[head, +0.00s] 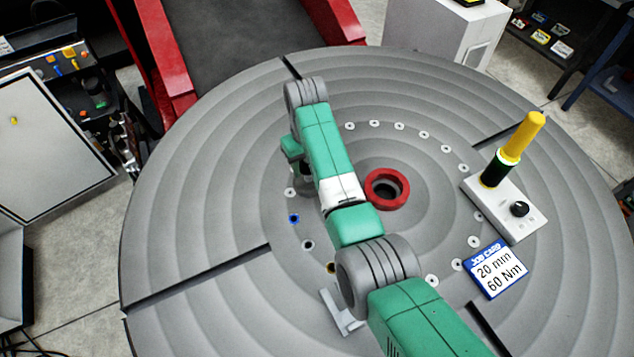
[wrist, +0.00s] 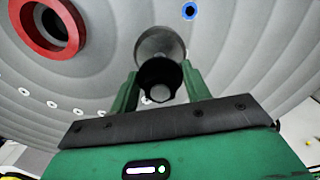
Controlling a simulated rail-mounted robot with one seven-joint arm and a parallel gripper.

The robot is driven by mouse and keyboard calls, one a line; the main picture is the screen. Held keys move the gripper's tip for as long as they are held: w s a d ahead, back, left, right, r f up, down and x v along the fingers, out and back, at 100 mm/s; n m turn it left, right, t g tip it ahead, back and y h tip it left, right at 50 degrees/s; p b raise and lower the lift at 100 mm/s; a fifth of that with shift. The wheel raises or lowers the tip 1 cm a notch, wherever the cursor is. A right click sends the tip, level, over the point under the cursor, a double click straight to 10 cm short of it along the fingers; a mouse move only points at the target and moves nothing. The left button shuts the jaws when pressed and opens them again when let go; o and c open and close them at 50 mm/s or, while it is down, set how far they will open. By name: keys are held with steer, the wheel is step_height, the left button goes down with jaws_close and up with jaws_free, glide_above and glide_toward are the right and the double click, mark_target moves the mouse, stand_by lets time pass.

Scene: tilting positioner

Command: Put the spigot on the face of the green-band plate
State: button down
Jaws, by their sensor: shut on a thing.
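My gripper (wrist: 163,82) is shut on a dark round piece with a silver metal part (wrist: 158,45), which I take to be the spigot. In the wrist view it sits between the two green fingers, in front of the grey plate. In the head view my arm hides most of the gripper and the held piece, left of the red centre ring. The large grey round plate (head: 205,190) fills the middle of the head view. I see no green band on its visible part. I cannot tell whether the held piece touches the plate.
A red ring (head: 370,197) surrounds the plate's centre hole. Small holes circle it, one blue-rimmed (head: 294,218). A yellow-handled tool (head: 520,140) stands in a grey base (head: 500,205) at right, near a job card (head: 497,270). A grey bracket (head: 340,315) lies beside my arm.

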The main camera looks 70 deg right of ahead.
steer(key=shift+w+d+b, duration=0.45)
steer(key=shift+w+d, duration=0.45)
steer(key=shift+d, duration=0.05)
steer(key=shift+f+b, duration=0.3)
steer(key=shift+f, duration=1.45)
steer(key=shift+f, duration=0.2)
steer(key=c, duration=0.7)
jaws_free()
step_height(320, 180, up, 12)
steer(key=shift+r+p, duration=0.1)
steer(key=shift+p, duration=0.7)
